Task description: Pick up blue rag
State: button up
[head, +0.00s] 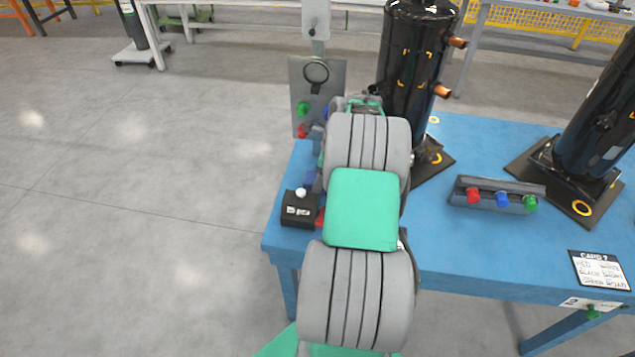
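I cannot make out a blue rag for certain. My grey and green arm reaches up the middle of the view over the blue table (465,245). My gripper and its fingers are hidden behind the arm links, so I cannot see whether it holds anything.
A black compressor (412,70) stands behind my arm, and another (600,120) stands at the right. A grey block (497,195) with red, blue and green caps lies between them. A black box (300,209) and an upright grey panel (330,78) are at the left. Open floor lies left.

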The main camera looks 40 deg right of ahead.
jog(key=c, duration=1.3)
jog(key=shift+r, duration=0.1)
jog(key=shift+c, duration=0.2)
jog(key=v, duration=0.3)
jog(key=shift+w+a+r+p, duration=0.15)
jog(key=shift+w+r+p, duration=0.1)
jog(key=shift+w+p, duration=0.1)
jog(key=s+r, duration=0.1)
jog(key=r, duration=0.1)
jog(key=s+d+r, duration=0.1)
jog(key=s+r, duration=0.1)
jog(key=shift+s+d+r+p, duration=0.15)
jog(key=shift+s+p, duration=0.15)
jog(key=shift+p, duration=0.05)
jog(key=s+d+r+p, duration=0.1)
jog(key=s+d+r, duration=0.2)
jog(key=s, duration=0.6)
jog(key=shift+v, duration=1.15)
jog(key=shift+s, duration=0.1)
